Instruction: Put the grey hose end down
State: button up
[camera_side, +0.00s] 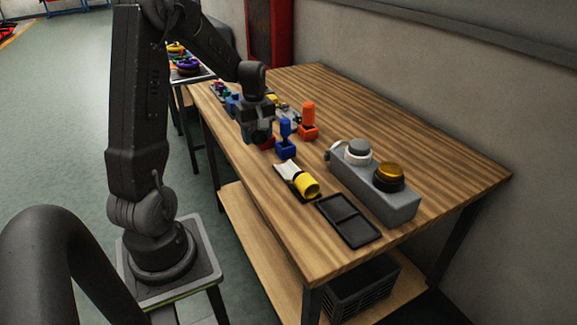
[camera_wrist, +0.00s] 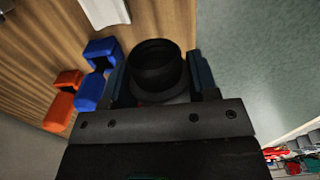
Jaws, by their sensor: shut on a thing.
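My gripper (camera_side: 259,136) is over the far left part of the wooden table, close to its left edge. In the wrist view, its two fingers (camera_wrist: 160,78) are shut on a dark, round, hollow-ended piece, which I take to be the grey hose end (camera_wrist: 157,65). In the side view the hose end is mostly hidden by the gripper. I cannot tell whether it touches the table. A blue holder with an upright blue piece (camera_side: 285,137) stands just right of my gripper. An orange one (camera_side: 308,121) stands behind it.
A grey box (camera_side: 390,208) with a white cap (camera_side: 357,153) and a gold-topped cap (camera_side: 389,175) stands to the right. A black two-part tray (camera_side: 349,220) and a yellow-and-white piece (camera_side: 304,185) lie in front. Small coloured items crowd the far end. The right rear tabletop is clear.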

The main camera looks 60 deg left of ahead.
send_over(289, 172)
notch_tip(289, 172, down, 5)
jog(key=shift+a+f, duration=0.1)
jog(key=shift+f, duration=2.05)
